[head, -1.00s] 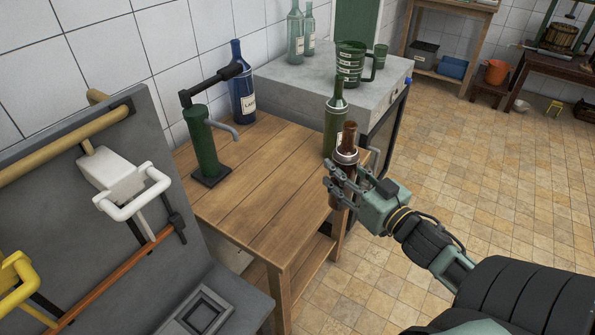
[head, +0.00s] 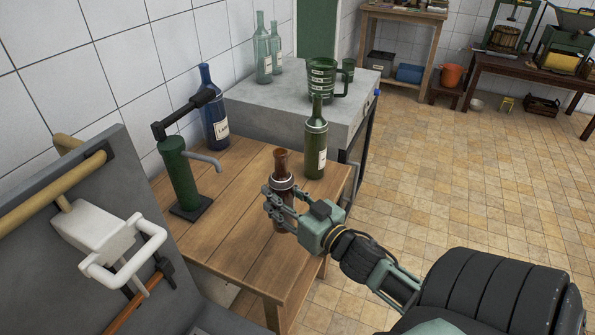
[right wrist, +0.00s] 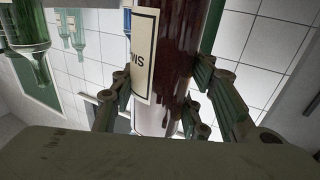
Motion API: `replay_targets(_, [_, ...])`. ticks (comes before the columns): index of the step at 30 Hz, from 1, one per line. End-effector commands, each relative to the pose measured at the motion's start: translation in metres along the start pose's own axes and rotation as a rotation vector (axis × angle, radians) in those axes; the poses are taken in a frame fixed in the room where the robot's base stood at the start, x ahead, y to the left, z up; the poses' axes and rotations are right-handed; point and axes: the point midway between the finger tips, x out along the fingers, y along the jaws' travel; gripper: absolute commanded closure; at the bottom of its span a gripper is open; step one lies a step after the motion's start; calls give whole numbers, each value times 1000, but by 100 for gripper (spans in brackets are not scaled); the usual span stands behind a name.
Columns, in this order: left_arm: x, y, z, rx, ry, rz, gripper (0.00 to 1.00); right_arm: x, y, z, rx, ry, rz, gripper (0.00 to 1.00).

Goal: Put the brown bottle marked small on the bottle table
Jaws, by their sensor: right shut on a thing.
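The brown bottle (head: 282,162) stands upright in my right gripper (head: 279,207), which is shut around its body. In the right wrist view the brown bottle (right wrist: 178,55) sits between the fingers, with a pale label showing the letters "SM". The bottle is above the wooden bottle table (head: 240,225), inside its right edge. The fingers partly hide its lower body, and I cannot tell whether its base touches the wood. A green bottle (head: 316,145) stands behind it to the right. A blue bottle (head: 213,105) stands at the table's back left. My left gripper is not in view.
A green lever device (head: 178,175) stands on the table's left part. The grey counter (head: 275,108) behind holds a green jug (head: 322,78) and pale bottles (head: 264,50). A grey panel with a white handle (head: 125,250) is at left. Planks in the table's middle are bare.

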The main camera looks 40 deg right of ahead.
Motion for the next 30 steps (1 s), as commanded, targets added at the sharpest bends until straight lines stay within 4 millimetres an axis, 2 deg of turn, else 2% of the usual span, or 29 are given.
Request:
replay_targets(6, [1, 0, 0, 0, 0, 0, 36, 19, -32, 18, 3, 8, -2, 100])
replay_targets(12, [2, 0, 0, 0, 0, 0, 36, 28, -48, 29, 0, 7, -2, 100])
replay_targets(17, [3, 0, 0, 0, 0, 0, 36, 29, -51, 35, -1, 6, -2, 100])
replay_targets(24, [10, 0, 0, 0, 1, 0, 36, 29, -51, 63, 1, 6, -1, 100])
replay_targets(30, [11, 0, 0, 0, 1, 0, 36, 29, -51, 71, -1, 7, -4, 100])
